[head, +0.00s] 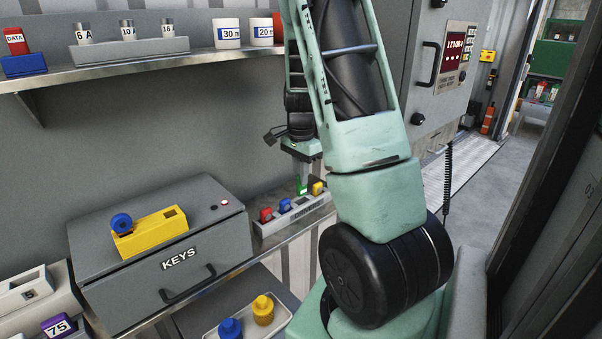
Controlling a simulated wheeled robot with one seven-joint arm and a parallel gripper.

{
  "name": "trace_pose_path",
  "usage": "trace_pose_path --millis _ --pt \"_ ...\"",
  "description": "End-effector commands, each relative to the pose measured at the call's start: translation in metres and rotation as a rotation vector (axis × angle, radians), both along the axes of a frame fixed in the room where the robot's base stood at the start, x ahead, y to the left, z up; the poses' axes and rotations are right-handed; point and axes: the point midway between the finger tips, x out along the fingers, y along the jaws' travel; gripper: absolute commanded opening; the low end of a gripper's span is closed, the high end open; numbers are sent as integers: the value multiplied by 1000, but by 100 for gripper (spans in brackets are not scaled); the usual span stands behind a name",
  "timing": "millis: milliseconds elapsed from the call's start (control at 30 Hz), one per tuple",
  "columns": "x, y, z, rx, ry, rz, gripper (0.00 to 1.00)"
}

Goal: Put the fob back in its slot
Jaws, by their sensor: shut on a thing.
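A grey fob rack (268,228) stands on the lower shelf, right of the KEYS box. A red fob (266,214), a blue fob (285,205) and a yellow fob (318,188) sit in it. My gripper (302,178) points down over the rack, between the blue and yellow fobs. It is shut on a green fob (302,189). The green fob is upright at the rack's row; I cannot tell whether its lower end is in a slot or just above it. The fingers are small here, and my arm covers the area right of the rack.
The grey KEYS box (215,254) carries a yellow block (150,234) with a blue roll. A tray (290,311) with blue and yellow pieces is below. A wall cabinet (425,105) stands right of my arm.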

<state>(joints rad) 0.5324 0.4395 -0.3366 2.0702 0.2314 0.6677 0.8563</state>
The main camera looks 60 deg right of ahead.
Motion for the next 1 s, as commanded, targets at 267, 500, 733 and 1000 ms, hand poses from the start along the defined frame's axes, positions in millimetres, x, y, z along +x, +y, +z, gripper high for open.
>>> trace_pose_path --millis 267,500,733,1000 --pt "0 0 -6 0 0 0 0" --pt "0 0 -13 -1 0 1 0" --pt "0 0 -13 0 0 1 0" --pt "0 0 -19 0 1 1 0"
